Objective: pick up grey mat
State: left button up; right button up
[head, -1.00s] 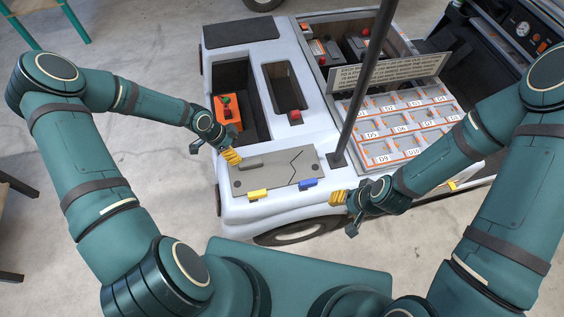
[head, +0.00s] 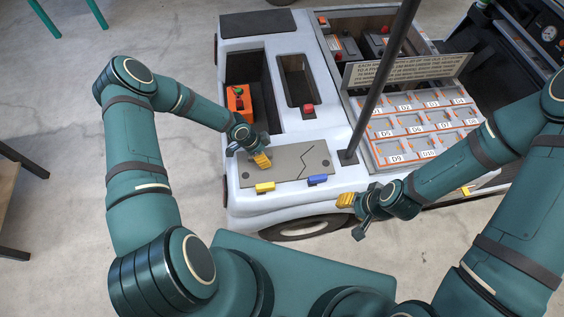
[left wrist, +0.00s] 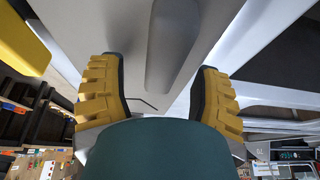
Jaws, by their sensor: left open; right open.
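The grey mat (head: 300,163) appears to be the flat light-grey sheet on the near left corner of the white cart, with a dark zigzag line across it. A yellow clip (head: 265,187) and a blue clip (head: 317,180) sit at its front edge. My left gripper (head: 262,160) is open, over the mat's left part. In the left wrist view, a raised rounded grey bar (left wrist: 180,45) shows between its spread fingers, on a grey surface (left wrist: 120,25); contact cannot be told. My right gripper (head: 347,200) is open and empty, in front of the cart's near edge.
A dark pole (head: 382,85) rises right of the mat. Behind the mat are a recess with an orange box (head: 238,103) and a slot with a red knob (head: 308,111). A labelled tray (head: 420,130) lies right. A darker flat pad (head: 257,23) covers the far left corner.

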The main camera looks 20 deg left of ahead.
pick_arm(q)
jog(key=shift+d+f, duration=0.15)
jog(key=shift+f, duration=0.3)
grip_shut()
jog(key=shift+r, duration=0.1)
